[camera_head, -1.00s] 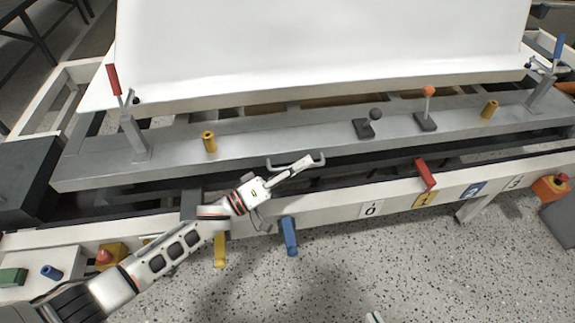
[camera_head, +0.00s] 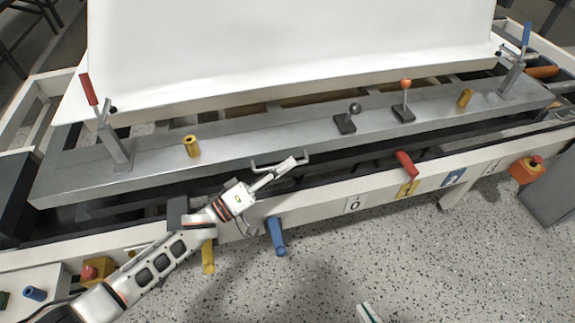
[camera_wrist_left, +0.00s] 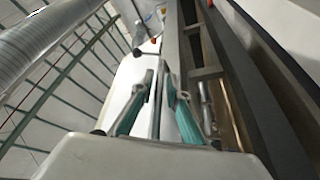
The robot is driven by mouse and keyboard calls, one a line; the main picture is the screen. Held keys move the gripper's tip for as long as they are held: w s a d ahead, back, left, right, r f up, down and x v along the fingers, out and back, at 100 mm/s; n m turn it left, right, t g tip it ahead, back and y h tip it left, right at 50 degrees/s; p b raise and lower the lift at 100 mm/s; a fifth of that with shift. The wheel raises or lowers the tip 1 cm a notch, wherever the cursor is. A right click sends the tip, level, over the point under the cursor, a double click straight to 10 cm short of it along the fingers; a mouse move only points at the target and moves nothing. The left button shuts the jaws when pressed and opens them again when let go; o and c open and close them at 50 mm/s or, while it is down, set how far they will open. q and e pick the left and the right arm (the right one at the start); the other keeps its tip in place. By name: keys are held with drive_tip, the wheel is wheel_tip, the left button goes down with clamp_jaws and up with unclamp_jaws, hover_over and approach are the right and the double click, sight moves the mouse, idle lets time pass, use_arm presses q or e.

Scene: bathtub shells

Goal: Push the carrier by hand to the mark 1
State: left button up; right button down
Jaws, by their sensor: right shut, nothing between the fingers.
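The carrier (camera_head: 240,149) is a long grey beam with a white tub shell (camera_head: 290,45) above it. A grey bar handle (camera_head: 257,168) sticks out from its front side. My left gripper (camera_head: 297,162) is at this handle; in the left wrist view its two teal fingers (camera_wrist_left: 160,92) lie close on either side of a thin grey bar, and they look shut on it. The yellow mark 1 (camera_head: 408,188) is on the white front rail. A red pointer (camera_head: 406,165) lies over the rail just above mark 1. Only a tip of my right gripper (camera_head: 368,312) shows at the bottom edge; it is shut and empty.
Marks 0 (camera_head: 354,204), 2 (camera_head: 453,177) and 3 (camera_head: 492,167) are on the same rail (camera_head: 315,204). A blue grip (camera_head: 276,236) and a yellow grip (camera_head: 208,257) hang below it. The speckled floor in front is clear.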

use_arm(q)
drive_tip(key=v, duration=1.1)
drive_tip(key=shift+s, duration=0.15)
